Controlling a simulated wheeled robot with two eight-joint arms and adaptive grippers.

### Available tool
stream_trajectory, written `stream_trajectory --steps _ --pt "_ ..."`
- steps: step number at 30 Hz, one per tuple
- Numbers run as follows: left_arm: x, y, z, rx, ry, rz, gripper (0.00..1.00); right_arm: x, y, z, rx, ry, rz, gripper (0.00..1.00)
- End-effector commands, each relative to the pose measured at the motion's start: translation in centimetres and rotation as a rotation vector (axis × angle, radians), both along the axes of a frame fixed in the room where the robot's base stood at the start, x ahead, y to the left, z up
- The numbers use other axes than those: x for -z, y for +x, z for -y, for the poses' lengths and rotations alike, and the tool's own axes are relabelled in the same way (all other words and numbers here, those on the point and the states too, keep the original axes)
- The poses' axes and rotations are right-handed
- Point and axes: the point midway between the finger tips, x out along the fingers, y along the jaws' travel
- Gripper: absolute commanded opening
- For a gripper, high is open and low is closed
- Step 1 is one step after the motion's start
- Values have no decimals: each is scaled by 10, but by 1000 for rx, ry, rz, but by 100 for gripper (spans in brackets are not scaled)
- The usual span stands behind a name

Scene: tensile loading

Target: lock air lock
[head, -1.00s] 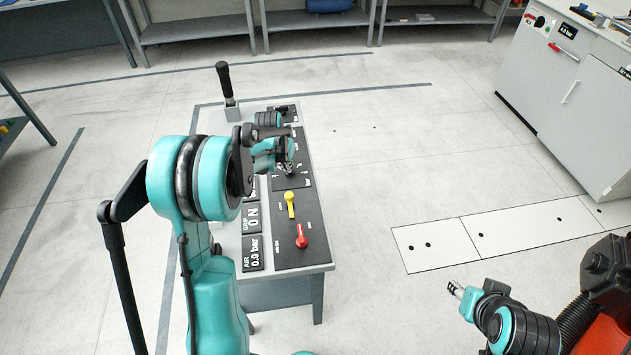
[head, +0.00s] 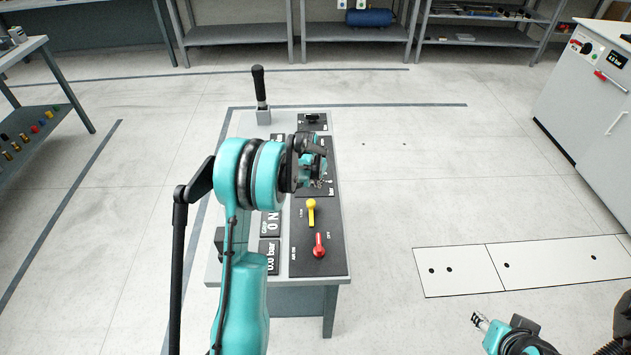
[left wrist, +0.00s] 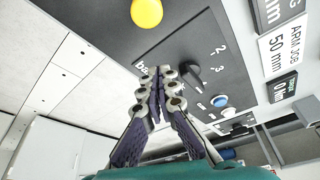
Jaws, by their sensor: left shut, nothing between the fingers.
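A control panel (head: 306,262) on a small grey table carries a yellow lever (head: 311,212) and a red lever (head: 319,245), both roughly in line with the panel's length. Small lettering beside the yellow lever is hard to read. My left gripper (head: 325,181) is above the panel, beyond the yellow lever. In the left wrist view its fingers (left wrist: 158,75) are shut and empty, close to a black selector knob (left wrist: 187,74). The yellow lever's round end (left wrist: 146,12) shows apart from the fingertips. My right gripper (head: 478,321) is over the floor at lower right, too small to judge.
A black-handled upright lever (head: 260,88) stands at the table's far left corner. A blue button (left wrist: 220,101) sits near the selector knob. A white cabinet (head: 590,100) stands far right; the floor between is clear.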

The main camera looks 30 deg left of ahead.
Motion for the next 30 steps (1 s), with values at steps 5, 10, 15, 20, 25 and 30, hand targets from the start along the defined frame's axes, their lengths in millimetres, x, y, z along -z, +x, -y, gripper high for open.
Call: stream_trajectory --steps 5,10,15,20,25,30 --pt "39 13 -1 0 0 0 0 16 0 0 0 0 0 40" --pt "36 -17 1 -1 1 0 0 22 0 0 0 0 0 40" --pt "35 -27 2 0 1 0 0 25 0 0 0 0 0 40" --pt "34 -29 2 0 1 0 0 24 0 0 0 0 0 40" --pt "34 -29 2 0 1 0 0 24 0 0 0 0 0 40" --pt "35 -39 9 1 0 0 0 26 0 0 0 0 0 40"
